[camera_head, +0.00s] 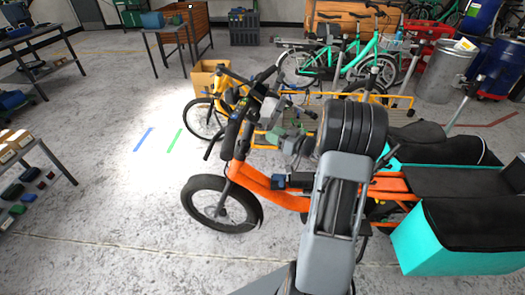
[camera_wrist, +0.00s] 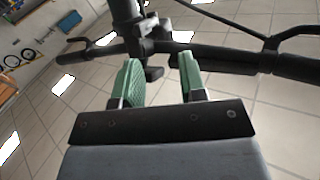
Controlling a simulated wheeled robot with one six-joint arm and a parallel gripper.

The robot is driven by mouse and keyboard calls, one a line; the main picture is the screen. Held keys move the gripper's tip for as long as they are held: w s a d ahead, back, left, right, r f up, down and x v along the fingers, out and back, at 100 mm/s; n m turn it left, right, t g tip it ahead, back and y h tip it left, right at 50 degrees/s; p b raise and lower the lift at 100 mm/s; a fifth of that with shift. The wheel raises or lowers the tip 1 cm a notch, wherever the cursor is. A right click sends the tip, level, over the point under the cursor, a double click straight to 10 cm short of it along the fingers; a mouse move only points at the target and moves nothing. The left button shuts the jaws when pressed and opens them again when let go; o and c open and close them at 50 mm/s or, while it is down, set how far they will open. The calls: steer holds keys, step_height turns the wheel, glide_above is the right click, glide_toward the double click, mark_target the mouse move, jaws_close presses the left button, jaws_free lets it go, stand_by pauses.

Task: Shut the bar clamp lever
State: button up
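The black handlebar (camera_wrist: 225,58) crosses the wrist view, with a dark stem (camera_wrist: 125,12) meeting it at the left. A black clamp (camera_wrist: 152,38) sits at this junction. A small dark piece below it (camera_wrist: 154,73), perhaps the lever, lies between the fingertips; I cannot tell whether it is shut. My gripper (camera_wrist: 158,66) is open, its two green pads apart on either side, with no clear contact. In the head view my gripper (camera_head: 283,135) is small beside the handlebar of the orange cargo bike (camera_head: 262,183); the lever cannot be made out there.
A teal cargo box (camera_head: 430,255) hangs at the bike's rear right. A yellow cargo bike (camera_head: 392,100) with a cardboard box (camera_head: 205,75) stands close behind. Teal bikes (camera_head: 350,62) and a metal bin (camera_head: 445,75) are further back.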

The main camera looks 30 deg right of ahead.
steer(key=v, duration=0.6)
steer(key=w+a+r+m+g+h+p, duration=0.3)
steer(key=a+r+m+h+p, duration=0.1)
steer(key=r+h, duration=0.7)
steer(key=s+a+r+g+p, duration=0.1)
steer(key=s+a+g+p, duration=0.3)
steer(key=s+a+g, duration=0.3)
steer(key=shift+s+a+r+m+y, duration=0.2)
steer(key=shift+s+a+m+y, duration=0.15)
steer(key=shift+s+a, duration=3.1)
steer(key=shift+s+d, duration=0.7)
steer(key=shift+d, duration=0.05)
steer(key=shift+g+y, duration=0.75)
steer(key=shift+g, duration=0.15)
steer(key=s+a, duration=0.3)
steer(key=s, duration=0.1)
steer(key=shift+s+a+f, duration=0.1)
steer(key=shift+a+f, duration=0.05)
steer(key=shift+f, duration=0.15)
